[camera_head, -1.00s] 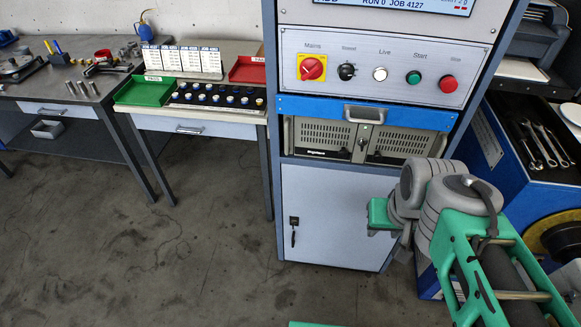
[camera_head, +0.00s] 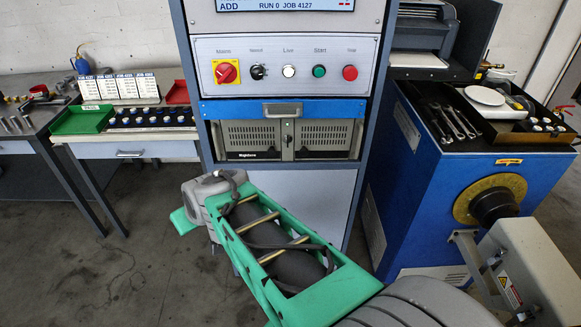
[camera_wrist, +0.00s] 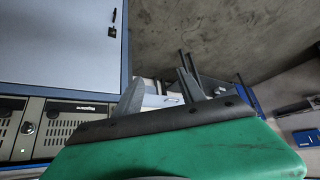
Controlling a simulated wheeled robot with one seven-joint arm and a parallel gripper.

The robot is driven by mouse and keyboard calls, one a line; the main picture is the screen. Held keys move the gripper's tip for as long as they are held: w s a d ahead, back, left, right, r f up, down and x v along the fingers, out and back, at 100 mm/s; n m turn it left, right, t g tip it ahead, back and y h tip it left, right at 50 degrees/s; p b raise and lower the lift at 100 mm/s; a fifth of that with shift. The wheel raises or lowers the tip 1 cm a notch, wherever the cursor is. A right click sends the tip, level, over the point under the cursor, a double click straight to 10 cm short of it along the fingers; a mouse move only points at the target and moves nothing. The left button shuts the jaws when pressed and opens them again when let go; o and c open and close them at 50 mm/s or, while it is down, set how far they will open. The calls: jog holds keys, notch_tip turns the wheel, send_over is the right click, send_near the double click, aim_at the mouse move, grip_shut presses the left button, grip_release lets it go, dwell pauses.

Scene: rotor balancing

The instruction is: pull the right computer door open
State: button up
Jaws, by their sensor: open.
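The computer is a beige rack unit with two vented doors, below a blue drawer front in the grey cabinet. Its right computer door (camera_head: 324,139) looks shut, beside a small lock (camera_head: 288,139) and the left door (camera_head: 253,138). In the upside-down wrist view the right door (camera_wrist: 9,122) is cut off at the left edge. My gripper (camera_wrist: 162,90) is open, with nothing between its fingers. It is apart from the door, toward the cabinet's left side. In the head view my wrist and green arm housing cover the lower cabinet and hide the fingers.
The blue drawer (camera_head: 300,109) with a handle sits just above the computer. A blue machine (camera_head: 420,210) with a brass-coloured disc stands right of the cabinet. A bench with a green tray (camera_head: 82,120) stands left. Open floor lies at the front left.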

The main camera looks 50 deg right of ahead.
jog(key=w+d+f+m+t+h+b, duration=0.25)
jog(key=d+f, duration=0.25)
jog(key=d, duration=0.5)
jog(key=m+t+h+b, duration=0.2)
jog(key=m+h+b, duration=0.45)
jog(key=h, duration=0.35)
send_near(304, 154)
jog(key=shift+n, duration=0.3)
jog(key=x, duration=0.7)
jog(key=shift+w+d, duration=0.4)
jog(key=shift+d, duration=0.1)
grip_shut()
